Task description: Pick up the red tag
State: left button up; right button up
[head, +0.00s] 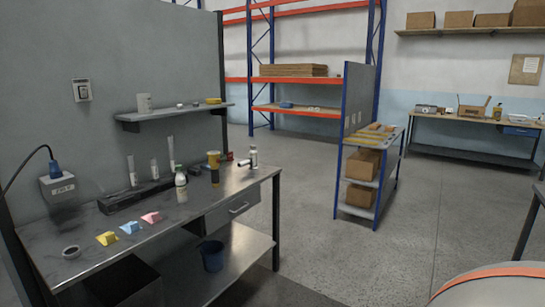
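A pinkish-red tag (150,217), most likely the red tag, lies on the metal workbench (240,182) at the left. It is the rightmost of three small tags in a row near the bench's front edge. A light blue tag (129,228) lies just left of it, and a yellow tag (107,238) lies farther left. The tags look apart from each other. Neither of my grippers shows in the head view.
A dark ring-shaped item (71,252) sits left of the tags. A white-and-green bottle (181,184) and a black rack (140,195) stand behind them. A blue bucket (212,256) is on the lower shelf. A rounded orange-banded shape (500,285) fills the lower right corner. The middle floor is clear.

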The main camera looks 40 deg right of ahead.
aim_at(229, 154)
jog(key=i+l+z, duration=0.3)
jog(key=i+z, duration=0.15)
jog(key=i+l+z, duration=0.1)
jog(key=i+z, duration=0.35)
jog(key=i, duration=1.15)
jog(key=i+l+z, duration=0.5)
jog(key=l, duration=0.2)
jog(key=i+l+z, duration=0.5)
jog(key=i, duration=0.15)
jog(key=i+l+z, duration=0.2)
jog(key=i+z, duration=0.3)
jog(key=i, duration=0.15)
jog(key=i+u, duration=0.15)
jog(key=i, duration=0.55)
jog(key=i+l+u, duration=0.2)
jog(key=i, duration=0.5)
jog(key=i+u, duration=0.7)
jog(key=i+l+u, duration=0.1)
jog(key=i+u, duration=0.25)
